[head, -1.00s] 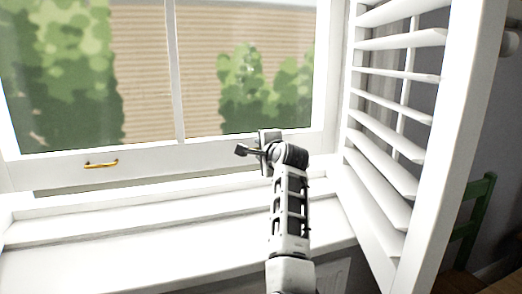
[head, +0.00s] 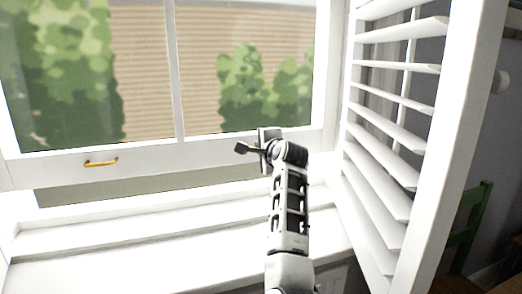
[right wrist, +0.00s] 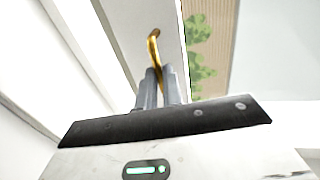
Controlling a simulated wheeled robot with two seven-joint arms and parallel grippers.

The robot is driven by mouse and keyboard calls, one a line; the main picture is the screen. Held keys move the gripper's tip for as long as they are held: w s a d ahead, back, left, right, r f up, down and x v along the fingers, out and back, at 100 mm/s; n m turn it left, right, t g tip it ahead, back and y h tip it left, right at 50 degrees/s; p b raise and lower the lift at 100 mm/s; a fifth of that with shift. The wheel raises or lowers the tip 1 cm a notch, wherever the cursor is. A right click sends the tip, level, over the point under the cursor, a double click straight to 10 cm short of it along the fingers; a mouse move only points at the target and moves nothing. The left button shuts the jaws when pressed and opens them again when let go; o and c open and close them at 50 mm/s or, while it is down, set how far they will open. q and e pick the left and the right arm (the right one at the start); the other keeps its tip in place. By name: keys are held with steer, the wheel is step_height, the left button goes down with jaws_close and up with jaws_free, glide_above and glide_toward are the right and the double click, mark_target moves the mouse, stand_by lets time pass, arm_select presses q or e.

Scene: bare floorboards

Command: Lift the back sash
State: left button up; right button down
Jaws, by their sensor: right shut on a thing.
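The white window sash (head: 180,160) spans the head view, with a brass handle (head: 101,162) at the left of its bottom rail. A gap shows between the rail and the sill, widest toward the left. My right gripper (head: 256,147) is at the right part of the rail. In the right wrist view its fingers (right wrist: 159,82) are shut on a second brass handle (right wrist: 153,45), which stands out from the white rail. In the head view that second handle is hidden behind the gripper. My left gripper is not in view.
A white sill (head: 150,255) lies below the sash. A louvred white shutter (head: 392,150) stands swung open just right of my right arm. A green chair (head: 470,225) is beyond it. The sill left of my arm is clear.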

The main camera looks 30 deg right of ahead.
steer(key=shift+r, duration=0.3)
steer(key=c, duration=1.6)
jaws_free()
steer(key=shift+f, duration=0.15)
steer(key=shift+o, duration=0.2)
steer(key=b+v, duration=0.1)
steer(key=v, duration=1.5)
steer(key=shift+w, duration=0.1)
